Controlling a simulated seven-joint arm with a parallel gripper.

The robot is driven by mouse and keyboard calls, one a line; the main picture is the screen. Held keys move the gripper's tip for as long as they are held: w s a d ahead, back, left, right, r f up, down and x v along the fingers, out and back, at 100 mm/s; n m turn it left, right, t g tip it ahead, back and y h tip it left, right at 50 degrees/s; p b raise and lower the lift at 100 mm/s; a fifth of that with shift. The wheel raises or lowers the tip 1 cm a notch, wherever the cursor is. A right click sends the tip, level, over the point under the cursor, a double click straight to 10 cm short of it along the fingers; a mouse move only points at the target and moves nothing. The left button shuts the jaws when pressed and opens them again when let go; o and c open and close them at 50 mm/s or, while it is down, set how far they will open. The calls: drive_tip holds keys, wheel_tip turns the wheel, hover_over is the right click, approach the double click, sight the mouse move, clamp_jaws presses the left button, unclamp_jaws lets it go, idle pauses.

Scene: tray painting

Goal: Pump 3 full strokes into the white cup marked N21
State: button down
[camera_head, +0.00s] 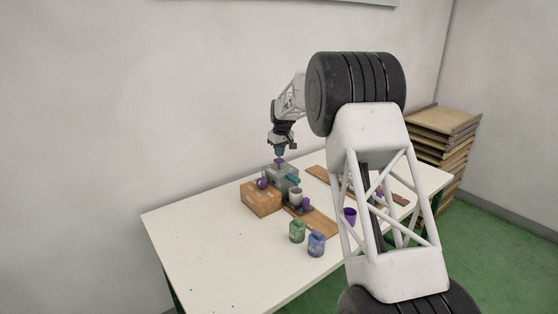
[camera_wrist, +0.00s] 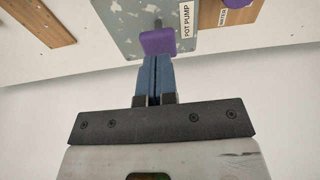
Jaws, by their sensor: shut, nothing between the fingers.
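My gripper (camera_head: 280,154) is shut, its blue fingers (camera_wrist: 154,80) together with nothing between them. The fingertips are at the purple pump head (camera_head: 281,161), which also shows just past them in the wrist view (camera_wrist: 158,41); I cannot tell whether they touch. The head tops a grey speckled pump body (camera_head: 281,179), labelled POT PUMP (camera_wrist: 187,20) in the wrist view. A white cup (camera_head: 296,195) stands in front of the pump, near a teal spout (camera_head: 292,180). No mark is readable on the cup. It is not seen in the wrist view.
A wooden box (camera_head: 260,199) with a purple item (camera_head: 262,184) stands left of the pump. A green jar (camera_head: 297,232) and a blue jar (camera_head: 316,244) stand in front. A purple cup (camera_head: 350,216) is to the right. The table's left part (camera_head: 195,235) is clear.

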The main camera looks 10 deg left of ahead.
sight(279, 160)
drive_tip(key=shift+f, duration=2.25)
drive_tip(key=shift+r, duration=2.45)
drive_tip(key=shift+r, duration=0.1)
drive_tip(key=shift+r, duration=2.5)
